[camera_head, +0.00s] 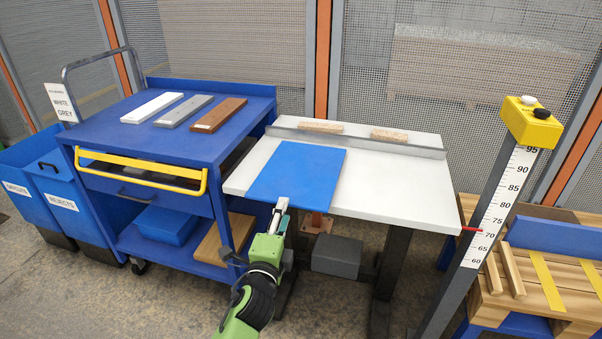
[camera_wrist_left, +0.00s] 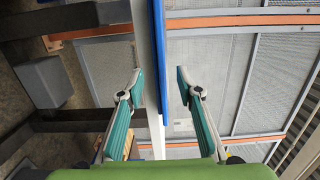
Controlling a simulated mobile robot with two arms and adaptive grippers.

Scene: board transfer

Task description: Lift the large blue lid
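The large blue lid (camera_head: 305,165) is a flat blue panel lying on the white table (camera_head: 390,190), its near edge at the table's front edge. My left gripper (camera_head: 281,206) is at this near edge. In the left wrist view the lid shows edge-on as a thin blue strip (camera_wrist_left: 158,50) beside the white table top (camera_wrist_left: 143,50). There my left gripper (camera_wrist_left: 158,76) is open, with one finger on each side of the strip. Gaps show between both fingers and the lid. My right gripper is not in view.
A grey rail (camera_head: 360,142) with two wooden blocks runs along the table's back. A blue cart (camera_head: 215,100) with three boards stands left. A height-scale post (camera_head: 495,205) with a yellow button box (camera_head: 530,125) stands right. Blue bins (camera_head: 60,200) are far left.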

